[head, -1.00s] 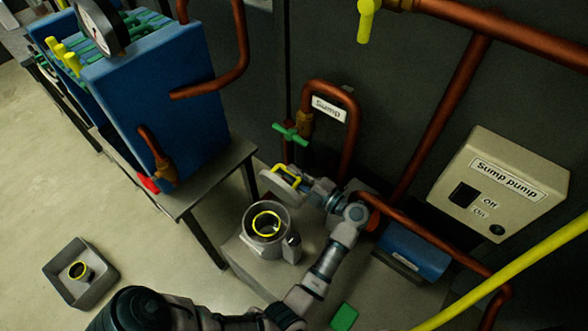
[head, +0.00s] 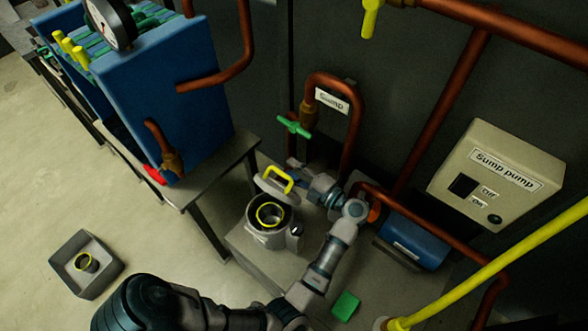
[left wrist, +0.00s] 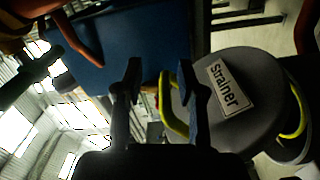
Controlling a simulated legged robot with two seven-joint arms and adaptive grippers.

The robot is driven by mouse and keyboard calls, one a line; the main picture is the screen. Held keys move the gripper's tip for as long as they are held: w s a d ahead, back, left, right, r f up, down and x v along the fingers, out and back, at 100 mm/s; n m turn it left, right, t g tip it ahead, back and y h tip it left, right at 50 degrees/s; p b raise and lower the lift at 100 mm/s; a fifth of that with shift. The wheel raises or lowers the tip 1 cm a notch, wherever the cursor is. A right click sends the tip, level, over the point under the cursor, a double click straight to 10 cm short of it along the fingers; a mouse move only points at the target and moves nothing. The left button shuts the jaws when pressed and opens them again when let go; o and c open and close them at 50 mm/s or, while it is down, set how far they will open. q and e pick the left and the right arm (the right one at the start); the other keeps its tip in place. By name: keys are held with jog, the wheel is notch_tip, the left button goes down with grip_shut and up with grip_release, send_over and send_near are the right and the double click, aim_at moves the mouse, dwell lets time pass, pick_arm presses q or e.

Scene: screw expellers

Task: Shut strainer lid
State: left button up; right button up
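The grey strainer pot (head: 262,238) stands on a grey block, its mouth uncovered with a yellow ring (head: 270,215) inside. Its lid (head: 268,187) stands tilted up at the back edge of the mouth, with a yellow handle (head: 278,179). My left gripper (head: 292,181) is at the handle, to its right. In the left wrist view my left gripper (left wrist: 163,85) has its fingers apart, with the yellow handle (left wrist: 170,108) between them, close to the right finger. The lid's grey face (left wrist: 250,118) carries a "Strainer" label (left wrist: 229,88). My right gripper is out of view.
A green-handled valve (head: 294,126) and copper sump pipe (head: 352,130) rise behind the pot. A blue machine (head: 180,90) stands on a bench at left. A blue motor (head: 412,240) is at right. A tray (head: 65,273) with a yellow-rimmed basket lies on the floor.

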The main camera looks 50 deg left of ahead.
pick_arm(q)
jog(key=v, duration=1.2)
jog(key=shift+f, duration=0.2)
jog(key=shift+d, duration=0.1)
